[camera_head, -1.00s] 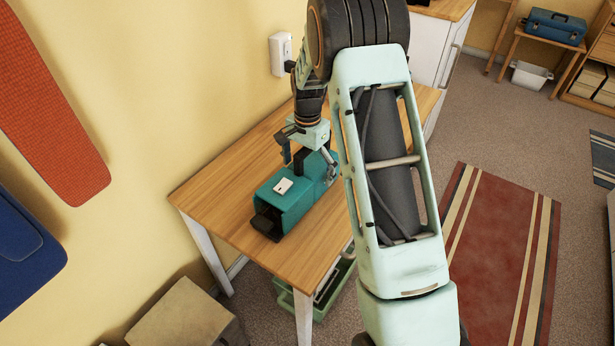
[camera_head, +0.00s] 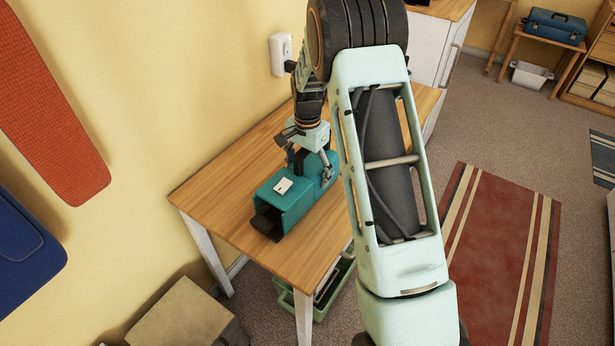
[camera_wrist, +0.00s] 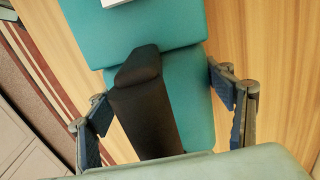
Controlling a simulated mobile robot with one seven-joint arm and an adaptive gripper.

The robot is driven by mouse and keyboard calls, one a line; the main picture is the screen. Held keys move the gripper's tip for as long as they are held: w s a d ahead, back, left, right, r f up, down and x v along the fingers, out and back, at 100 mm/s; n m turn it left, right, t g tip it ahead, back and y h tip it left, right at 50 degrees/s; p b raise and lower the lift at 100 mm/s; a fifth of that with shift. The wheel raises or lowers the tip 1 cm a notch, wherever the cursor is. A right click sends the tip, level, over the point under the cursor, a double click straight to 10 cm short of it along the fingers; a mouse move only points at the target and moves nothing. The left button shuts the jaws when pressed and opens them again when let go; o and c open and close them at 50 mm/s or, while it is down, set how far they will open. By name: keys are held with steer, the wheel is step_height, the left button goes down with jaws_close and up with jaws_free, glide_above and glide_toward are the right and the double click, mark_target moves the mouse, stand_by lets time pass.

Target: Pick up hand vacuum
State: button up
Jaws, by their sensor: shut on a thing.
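The hand vacuum (camera_head: 290,208) is a teal, boxy body with a dark nozzle end and a small white patch on top. It lies on the wooden table (camera_head: 245,165). My gripper (camera_head: 312,168) is over its far end, with the fingers reaching down on both sides. In the wrist view the vacuum (camera_wrist: 190,95) fills the middle, with a black handle along its top, and the fingers of my gripper (camera_wrist: 165,120) stand at either side of the teal body. My gripper is shut on the vacuum. The contact faces are partly hidden.
A green crate (camera_head: 325,290) sits under the table, and a cardboard box (camera_head: 185,315) is on the floor at the lower left. A wall socket with a plug (camera_head: 281,53) is behind the table. The table's left end is clear.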

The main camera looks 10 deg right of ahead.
mark_target(307, 165)
steer(key=shift+w+r, duration=0.1)
steer(key=shift+c, duration=0.3)
steer(key=shift+r, duration=0.1)
steer(key=shift+r, duration=0.55)
step_height(307, 165, up, 2)
steer(key=shift+r, duration=0.1)
steer(key=s+r, duration=0.5)
steer(key=shift+r, duration=0.35)
steer(key=s+r, duration=0.3)
steer(key=s, duration=0.6)
steer(key=shift+d+r+b, duration=0.15)
steer(key=shift+r+b, duration=0.15)
steer(key=shift+r, duration=0.05)
